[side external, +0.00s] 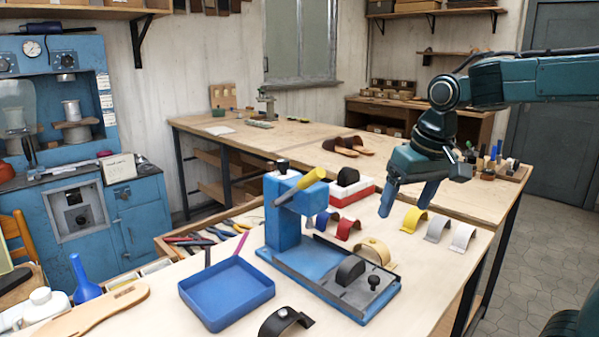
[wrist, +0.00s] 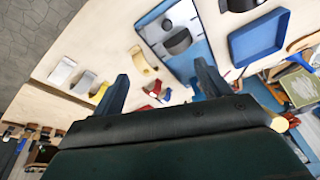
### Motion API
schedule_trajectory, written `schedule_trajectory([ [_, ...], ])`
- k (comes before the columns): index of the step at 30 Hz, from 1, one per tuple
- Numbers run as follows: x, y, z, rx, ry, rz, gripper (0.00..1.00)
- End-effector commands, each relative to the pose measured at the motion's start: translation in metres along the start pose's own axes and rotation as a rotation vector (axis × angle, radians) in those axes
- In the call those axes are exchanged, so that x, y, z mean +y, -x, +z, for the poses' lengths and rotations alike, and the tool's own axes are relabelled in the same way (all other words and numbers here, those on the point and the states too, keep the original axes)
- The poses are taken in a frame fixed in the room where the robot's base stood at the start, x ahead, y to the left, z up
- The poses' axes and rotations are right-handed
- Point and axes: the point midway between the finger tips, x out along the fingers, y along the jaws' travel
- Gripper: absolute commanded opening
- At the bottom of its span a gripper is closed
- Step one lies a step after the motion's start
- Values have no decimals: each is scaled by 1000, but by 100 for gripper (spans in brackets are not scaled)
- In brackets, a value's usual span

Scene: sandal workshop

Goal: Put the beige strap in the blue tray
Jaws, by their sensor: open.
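The beige strap (side external: 373,249) is an arched piece standing on the bench, just behind the blue press's base. It also shows in the wrist view (wrist: 143,61), above centre. The blue tray (side external: 226,292) is a shallow square tray at the bench's front left, and it shows at the wrist view's upper right (wrist: 259,38). It looks empty. My gripper (side external: 406,199) is open and empty, pointing down above the bench behind the beige strap. In the wrist view its two fingers (wrist: 162,73) stand apart, with the beige strap beyond them.
A blue press (side external: 285,220) with a yellow handle stands between the strap row and tray. Yellow (side external: 414,220), grey (side external: 438,229), white (side external: 462,237) and red (side external: 348,228) straps stand nearby. A black strap (side external: 285,321) lies right of the tray. A red-and-white box (side external: 350,190) is behind.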

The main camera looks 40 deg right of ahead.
Motion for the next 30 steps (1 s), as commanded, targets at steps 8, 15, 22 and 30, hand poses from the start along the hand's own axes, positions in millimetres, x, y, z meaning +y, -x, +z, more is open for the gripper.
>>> schedule_trajectory([
  [8,15,-27,-55,-94,-153,39,76],
  [15,34,-58,-96,-170,-284,72,76],
  [22,51,-86,-122,-224,-380,97,76],
  [30,58,-96,-131,-242,-415,106,76],
])
